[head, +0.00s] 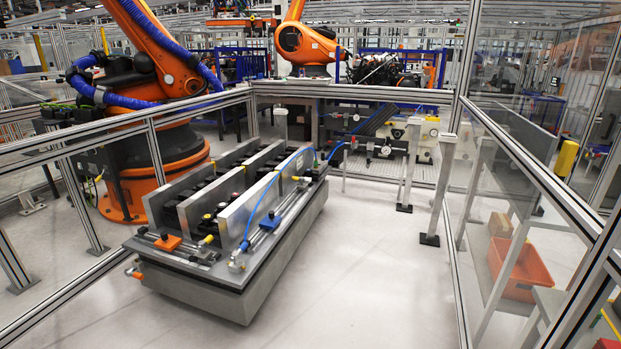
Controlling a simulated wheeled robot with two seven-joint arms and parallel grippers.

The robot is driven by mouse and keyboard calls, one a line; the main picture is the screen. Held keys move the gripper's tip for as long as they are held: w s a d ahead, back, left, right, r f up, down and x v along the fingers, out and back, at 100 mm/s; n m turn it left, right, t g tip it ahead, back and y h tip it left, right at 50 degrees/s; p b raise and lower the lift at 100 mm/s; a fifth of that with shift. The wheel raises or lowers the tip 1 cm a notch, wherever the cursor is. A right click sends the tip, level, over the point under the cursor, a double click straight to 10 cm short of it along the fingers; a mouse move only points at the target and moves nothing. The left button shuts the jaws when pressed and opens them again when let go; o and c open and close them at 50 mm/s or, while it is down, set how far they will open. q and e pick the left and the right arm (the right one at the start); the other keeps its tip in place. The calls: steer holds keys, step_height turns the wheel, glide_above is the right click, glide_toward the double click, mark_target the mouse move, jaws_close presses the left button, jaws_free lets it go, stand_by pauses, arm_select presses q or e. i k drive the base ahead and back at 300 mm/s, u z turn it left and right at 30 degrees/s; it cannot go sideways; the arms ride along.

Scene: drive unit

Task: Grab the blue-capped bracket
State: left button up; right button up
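The drive unit (262,280) is a long grey block standing on the floor in the middle of the head view, inside a fenced cell. A small blue cap-like block (270,222) sits on its right-hand top ledge, beside a metal rod and a light grey upright plate (251,208). The bracket under the blue block is too small to tell clearly. Neither of my grippers shows in the head view, and nothing is seen touching the blue block.
An orange block (167,242) lies on the unit's front ledge. A blue hose arches over its right side. A large orange robot arm (155,150) stands behind left. Glazed fence panels flank both sides. An orange bin (522,268) is at right. Floor before the unit is clear.

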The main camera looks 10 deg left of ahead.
mark_target(316, 177)
steer(key=z, duration=0.15)
steer(key=i, duration=7.7)
steer(key=u, duration=2.9)
